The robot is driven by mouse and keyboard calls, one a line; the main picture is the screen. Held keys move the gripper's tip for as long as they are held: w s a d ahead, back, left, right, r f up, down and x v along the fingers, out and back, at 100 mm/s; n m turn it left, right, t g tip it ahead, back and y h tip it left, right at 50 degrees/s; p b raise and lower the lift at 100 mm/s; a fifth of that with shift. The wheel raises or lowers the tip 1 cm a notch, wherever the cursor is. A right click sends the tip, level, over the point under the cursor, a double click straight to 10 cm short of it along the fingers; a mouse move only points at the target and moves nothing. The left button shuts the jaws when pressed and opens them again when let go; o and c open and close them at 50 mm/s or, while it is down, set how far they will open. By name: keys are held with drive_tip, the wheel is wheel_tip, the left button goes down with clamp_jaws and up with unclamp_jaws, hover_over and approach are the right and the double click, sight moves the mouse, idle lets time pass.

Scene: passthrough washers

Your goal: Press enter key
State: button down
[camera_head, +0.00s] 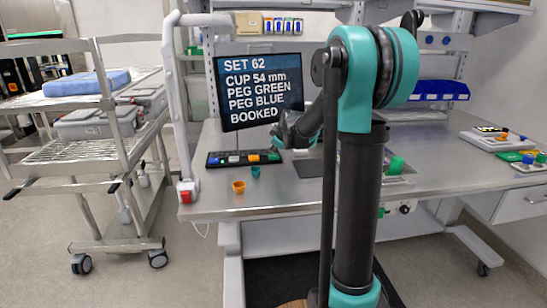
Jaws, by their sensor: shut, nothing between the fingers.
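A low black keypad (222,163) with blue, white, orange and green keys lies on the metal bench below the monitor (259,92). Its lettering is too small to read, so I cannot tell which key is enter. The green key (273,158) is at its right end, beside a wide orange key (253,158). My gripper (280,138) is shut and empty, seen small above and near the keypad's right end. I see no clear contact with a key. The monitor reads "SET 62, CUP 54 mm, PEG GREEN, PEG BLUE, BOOKED".
An orange cup (239,187) and a teal cup (255,172) stand on the bench in front of the keypad. A white tubular post (176,100) rises at the bench's left edge. A metal cart (120,140) stands left. My arm hides part of the bench's middle.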

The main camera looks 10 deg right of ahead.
sight(274, 156)
drive_tip(key=shift+r, duration=0.15)
drive_tip(key=shift+r, duration=2.35)
